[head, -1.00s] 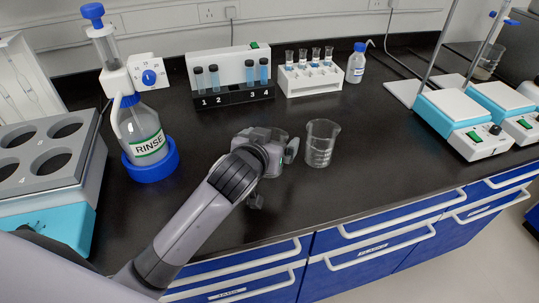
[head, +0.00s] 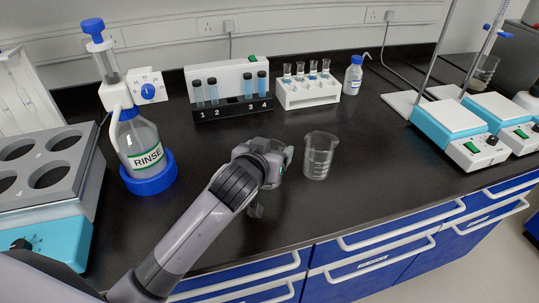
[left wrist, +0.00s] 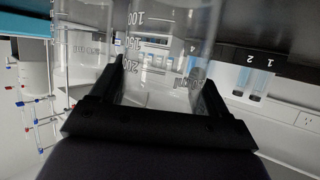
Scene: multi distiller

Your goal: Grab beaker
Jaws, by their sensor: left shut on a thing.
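My left gripper (head: 275,163) is over the black bench, in the middle of the head view. It is shut on a clear glass beaker (left wrist: 172,22), whose white graduations appear upside down between the fingers in the left wrist view. In the head view this beaker is mostly hidden behind my gripper and wrist. A second clear beaker (head: 319,155) stands upright on the bench just right of my gripper, apart from it. It also shows at the left of the left wrist view (left wrist: 84,40). I cannot tell whether the held beaker touches the bench. My right gripper is out of view.
A rinse bottle (head: 141,150) and a grey block with round wells (head: 50,160) stand at the left. A numbered vial rack (head: 232,111) and a white tube rack (head: 308,93) stand behind. Blue-and-white hotplates (head: 452,122) are at the right. Bench right of the second beaker is clear.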

